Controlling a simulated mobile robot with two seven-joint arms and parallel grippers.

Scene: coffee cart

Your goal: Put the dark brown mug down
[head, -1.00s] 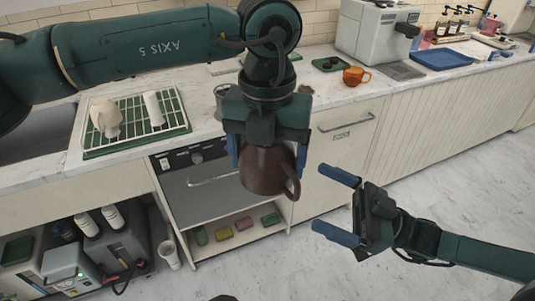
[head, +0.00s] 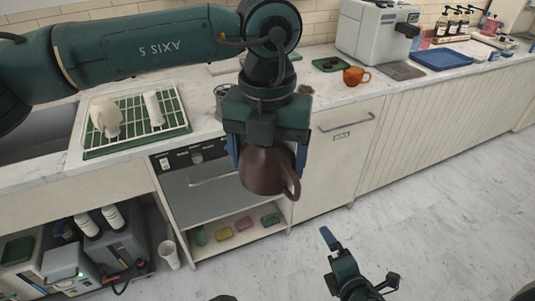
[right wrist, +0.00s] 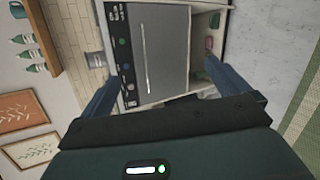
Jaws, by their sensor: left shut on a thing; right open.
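The dark brown mug (head: 264,172) hangs in front of the counter in the head view, its handle at the lower right. My left gripper (head: 266,150) is shut on the mug and holds it in the air, with a blue finger showing on each side. The gripper body hides the mug's upper part. My right gripper (head: 338,250) is low over the floor at the bottom right of the head view. In the right wrist view its blue fingers (right wrist: 165,90) are spread wide with nothing between them.
On the counter (head: 325,97) are a drying rack (head: 137,126) with light-coloured items, an orange mug (head: 356,76), a blue tray (head: 442,60) and a grey machine (head: 372,32). Below is a dark-fronted appliance (head: 202,190) over a shelf of sponges (head: 243,223). Some counter beside the orange mug is clear.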

